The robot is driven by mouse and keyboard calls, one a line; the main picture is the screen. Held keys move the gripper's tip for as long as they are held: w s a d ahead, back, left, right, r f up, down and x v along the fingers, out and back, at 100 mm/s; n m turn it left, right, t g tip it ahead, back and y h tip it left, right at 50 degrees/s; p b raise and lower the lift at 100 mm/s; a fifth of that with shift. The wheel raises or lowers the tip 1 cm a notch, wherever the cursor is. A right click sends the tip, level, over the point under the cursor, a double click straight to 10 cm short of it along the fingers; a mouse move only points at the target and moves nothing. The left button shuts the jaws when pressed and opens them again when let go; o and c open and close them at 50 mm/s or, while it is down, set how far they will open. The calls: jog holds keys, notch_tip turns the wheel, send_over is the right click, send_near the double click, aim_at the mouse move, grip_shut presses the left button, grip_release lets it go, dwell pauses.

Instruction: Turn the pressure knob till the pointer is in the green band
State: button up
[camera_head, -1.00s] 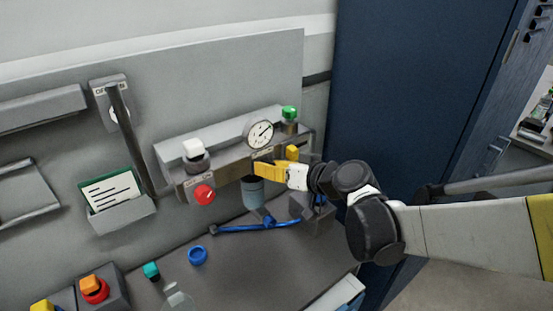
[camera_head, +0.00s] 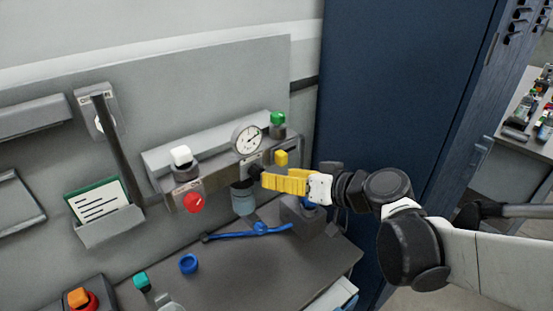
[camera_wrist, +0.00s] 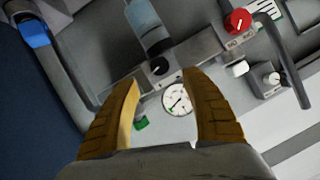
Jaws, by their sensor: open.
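The black pressure knob (camera_head: 255,172) is on the front of the grey unit, below the round white gauge (camera_head: 247,138). In the wrist view the knob (camera_wrist: 159,66) lies ahead of and between my spread fingers, apart from them, and the gauge (camera_wrist: 177,100) is also between them. The gauge has a dark pointer, but its bands are too small to tell which one it is in. My gripper (camera_head: 262,178) has yellow fingers beside the knob on the right. In the wrist view my gripper (camera_wrist: 161,79) is open and empty.
A red knob (camera_head: 194,203) and a white-capped knob (camera_head: 181,157) are on the unit's left; a green cap (camera_head: 278,118) is at its right. A clear bowl (camera_head: 244,201) hangs below. A dark blue cabinet (camera_head: 400,90) stands right.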

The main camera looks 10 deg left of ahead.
jog(key=shift+v, duration=1.8)
jog(key=s+d+f+m+h+b, duration=0.2)
jog(key=s+d+f+h, duration=0.2)
jog(key=d, duration=0.4)
jog(key=s+d+f+m+h+b, duration=0.2)
jog(key=s+d+f+h, duration=0.2)
jog(key=d, duration=0.4)
jog(key=s+d+f+m+h+b, duration=0.3)
jog(key=s+d+f, duration=0.3)
jog(key=d, duration=0.3)
jog(key=shift+h, duration=0.4)
jog(key=shift+a, duration=0.1)
dwell(1.5)
